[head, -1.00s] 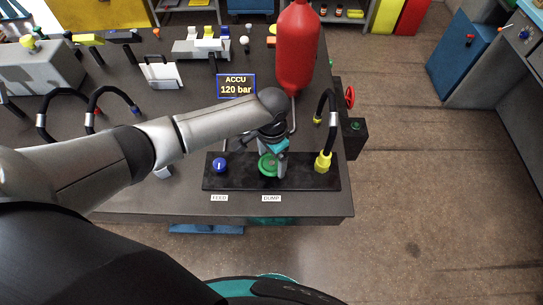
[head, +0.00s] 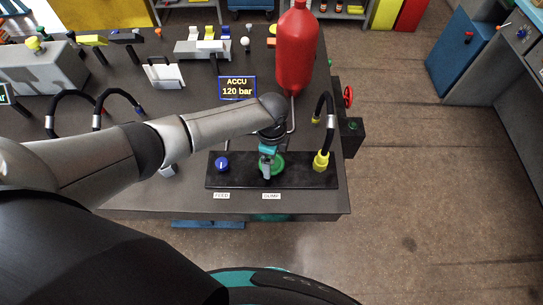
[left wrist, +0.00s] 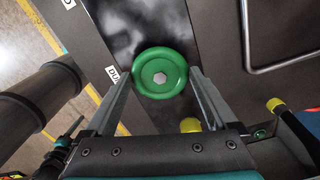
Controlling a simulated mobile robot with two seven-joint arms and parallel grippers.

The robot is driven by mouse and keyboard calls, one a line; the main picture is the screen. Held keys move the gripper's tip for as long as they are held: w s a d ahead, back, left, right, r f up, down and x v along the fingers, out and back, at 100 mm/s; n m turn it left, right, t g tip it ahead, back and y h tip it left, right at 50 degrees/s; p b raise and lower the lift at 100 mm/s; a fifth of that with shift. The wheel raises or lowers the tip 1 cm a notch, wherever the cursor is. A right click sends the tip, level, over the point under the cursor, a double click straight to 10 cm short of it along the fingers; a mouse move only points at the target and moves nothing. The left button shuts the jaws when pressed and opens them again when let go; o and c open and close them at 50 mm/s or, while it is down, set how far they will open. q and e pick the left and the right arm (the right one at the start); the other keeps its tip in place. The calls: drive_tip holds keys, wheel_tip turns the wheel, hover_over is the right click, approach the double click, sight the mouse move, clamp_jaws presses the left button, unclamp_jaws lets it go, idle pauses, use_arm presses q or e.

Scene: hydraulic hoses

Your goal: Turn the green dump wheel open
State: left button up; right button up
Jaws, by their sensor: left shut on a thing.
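The green dump wheel (head: 278,162) sits on the black panel (head: 300,178), above the DUMP label (head: 271,196). My left gripper (head: 267,168) reaches down over it and hides part of it in the head view. In the left wrist view the wheel (left wrist: 160,62) lies flat between the two fingers, one at each side of its rim, and the gripper (left wrist: 159,80) is shut on it. The display (head: 238,88) above the panel reads ACCU 120 bar. My right gripper is not in view.
The red accumulator (head: 296,50) rises behind. A red handwheel (head: 348,96) is at the bench's right side.

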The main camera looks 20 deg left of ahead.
sight(272, 163)
use_arm(q)
drive_tip(key=m, duration=0.5)
drive_tip(key=shift+d+m, duration=0.1)
drive_tip(key=shift+m, duration=0.2)
idle(0.4)
drive_tip(key=o, duration=1)
drive_tip(key=shift+r, duration=0.65)
wheel_tip(272, 163, up, 14)
drive_tip(key=shift+r+p, duration=0.1)
drive_tip(key=shift+p, duration=0.55)
